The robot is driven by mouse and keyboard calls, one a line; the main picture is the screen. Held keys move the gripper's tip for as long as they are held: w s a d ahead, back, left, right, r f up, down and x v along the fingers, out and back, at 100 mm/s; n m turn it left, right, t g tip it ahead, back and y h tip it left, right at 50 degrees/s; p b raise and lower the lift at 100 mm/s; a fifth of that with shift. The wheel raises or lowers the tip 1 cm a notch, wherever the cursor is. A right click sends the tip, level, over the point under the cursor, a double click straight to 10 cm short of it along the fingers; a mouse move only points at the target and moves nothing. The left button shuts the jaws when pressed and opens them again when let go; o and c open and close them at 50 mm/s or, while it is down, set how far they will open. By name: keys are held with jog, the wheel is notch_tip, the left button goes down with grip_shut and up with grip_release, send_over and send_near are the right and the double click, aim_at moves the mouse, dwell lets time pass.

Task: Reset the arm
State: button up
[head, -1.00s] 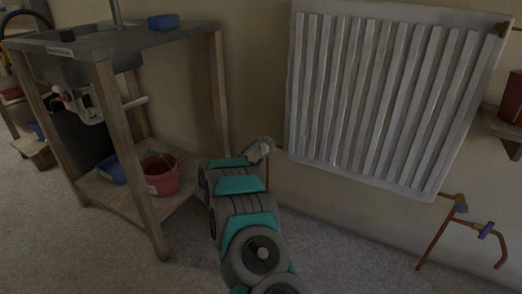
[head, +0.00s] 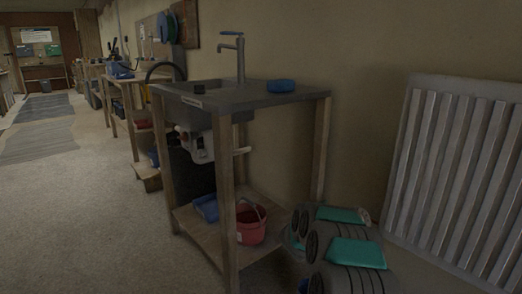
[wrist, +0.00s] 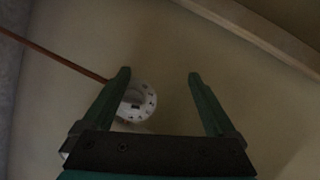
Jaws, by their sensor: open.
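My arm (head: 345,250) shows at the lower right of the head view, grey with teal panels, between the sink stand and the radiator. Its gripper end is hidden in that view. In the wrist view my gripper (wrist: 160,78) has its two dark green fingers spread wide apart, with nothing between the tips. A round white fitting with dark marks (wrist: 145,100) lies beyond the left finger, partly covered by it. A copper pipe (wrist: 60,55) runs to it from the upper left.
A wooden sink stand (head: 232,215) with a tap (head: 240,60) stands beside my arm. A red bucket (head: 250,226) sits on its lower shelf. A white radiator (head: 455,180) hangs on the right wall. Open floor (head: 80,200) stretches away at left.

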jog(key=s+a+r+n+y, duration=0.2)
jog(key=a+r+n+y, duration=0.35)
jog(key=a, duration=0.35)
jog(key=s+a+r+n+g+y+p, duration=0.1)
jog(key=s+a+r+n+g+y, duration=0.2)
jog(key=s+a, duration=0.45)
jog(key=s+a+r+n+g+y+p, duration=0.1)
jog(key=s+a+r+n+y+p, duration=0.25)
jog(key=s, duration=0.65)
jog(key=s+d+n+g+h, duration=0.1)
jog(key=s+d+n+g, duration=0.2)
jog(key=s, duration=1.2)
jog(key=s+d+n+g+h, duration=0.1)
jog(key=s+d+n+g, duration=0.2)
jog(key=s, duration=1.2)
jog(key=s+d+r+n+g+h, duration=0.1)
jog(key=s+d+n+g, duration=0.2)
jog(key=s, duration=1.2)
jog(key=shift+g, duration=0.9)
jog(key=shift+r, duration=0.1)
